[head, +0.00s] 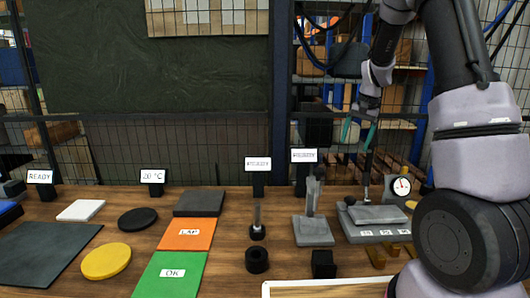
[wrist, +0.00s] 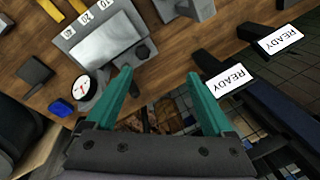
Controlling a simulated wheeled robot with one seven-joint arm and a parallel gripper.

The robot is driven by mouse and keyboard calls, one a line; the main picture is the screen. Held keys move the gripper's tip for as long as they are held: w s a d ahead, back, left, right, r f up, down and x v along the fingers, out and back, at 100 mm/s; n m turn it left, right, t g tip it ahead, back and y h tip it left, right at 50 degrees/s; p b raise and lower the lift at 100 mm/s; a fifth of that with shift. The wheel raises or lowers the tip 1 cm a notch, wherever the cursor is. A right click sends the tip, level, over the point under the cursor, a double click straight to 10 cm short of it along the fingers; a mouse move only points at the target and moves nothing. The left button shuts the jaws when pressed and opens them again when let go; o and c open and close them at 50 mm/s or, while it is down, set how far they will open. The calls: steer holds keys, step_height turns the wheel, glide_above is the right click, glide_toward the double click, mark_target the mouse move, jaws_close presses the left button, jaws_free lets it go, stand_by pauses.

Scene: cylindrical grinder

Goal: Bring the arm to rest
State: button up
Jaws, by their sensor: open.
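My gripper (head: 358,135) hangs from my raised arm at the upper right of the head view, above the back of the wooden bench (head: 130,222). Its two teal fingers point down. In the wrist view my gripper (wrist: 160,74) shows its fingers spread well apart, with nothing between them. It is open and empty. The grey fixture with numbered spots (head: 376,218) lies on the bench below and in front of it; it also shows in the wrist view (wrist: 104,44). A round dial gauge (head: 402,187) stands beside this fixture. My arm's bulky links fill the right side.
Signs (head: 258,164) stand along the bench's back edge, before a mesh fence (head: 200,155). A grey stand (head: 313,225), a black ring (head: 257,260), an orange LAP mat (head: 187,234) and a green OK mat (head: 172,274) sit on the bench. Shelving (head: 340,62) is behind the fence.

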steer(key=s+a+r+t, duration=0.2)
steer(key=s+a+r, duration=0.1)
steer(key=s+r, duration=0.6)
steer(key=s+a+r+n+t, duration=0.1)
steer(key=s+r, duration=0.3)
steer(key=s, duration=0.6)
steer(key=s+a+r+n+t, duration=0.2)
steer(key=s+r, duration=0.3)
steer(key=s, duration=0.6)
steer(key=shift+a+r+t+y, duration=0.25)
steer(key=shift+a+t+y, duration=0.05)
steer(key=shift+a, duration=0.35)
steer(key=shift+w, duration=0.1)
